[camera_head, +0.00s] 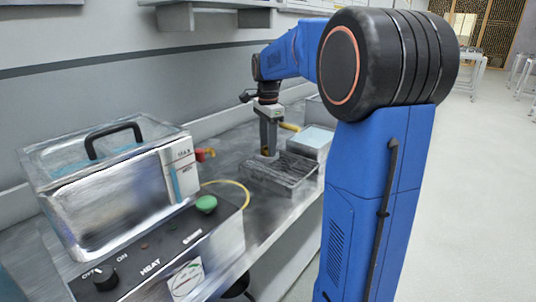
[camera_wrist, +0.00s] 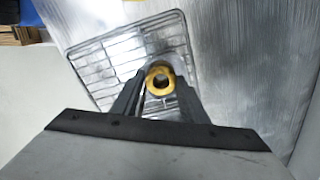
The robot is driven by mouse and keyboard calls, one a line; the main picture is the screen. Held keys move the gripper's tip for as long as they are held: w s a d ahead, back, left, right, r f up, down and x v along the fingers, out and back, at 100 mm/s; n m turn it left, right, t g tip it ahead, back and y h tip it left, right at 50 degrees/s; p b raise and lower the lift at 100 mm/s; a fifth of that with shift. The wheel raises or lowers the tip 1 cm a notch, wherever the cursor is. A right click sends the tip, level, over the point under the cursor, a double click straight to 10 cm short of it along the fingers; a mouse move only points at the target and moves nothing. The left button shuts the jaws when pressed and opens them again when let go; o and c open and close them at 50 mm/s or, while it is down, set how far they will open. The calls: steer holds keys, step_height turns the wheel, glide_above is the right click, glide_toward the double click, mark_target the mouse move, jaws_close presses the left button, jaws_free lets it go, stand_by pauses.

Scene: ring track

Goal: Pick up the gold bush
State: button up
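The gold bush (camera_wrist: 160,80) is a short ring with a round hole, seen end-on in the wrist view. It sits between the two dark fingertips of my gripper (camera_wrist: 161,84), which appear shut on its sides. Whether the bush touches the tray is hard to tell.
A metal bath with a black handle (camera_head: 115,135) stands on a control box (camera_head: 150,255) at left. A yellow cable (camera_head: 235,184) and red fitting (camera_head: 205,154) lie between it and the tray. A pale-topped box (camera_head: 312,138) is behind the tray. Open floor lies right.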

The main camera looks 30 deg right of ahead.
steer(key=shift+f, duration=0.35)
steer(key=shift+c, duration=1.1)
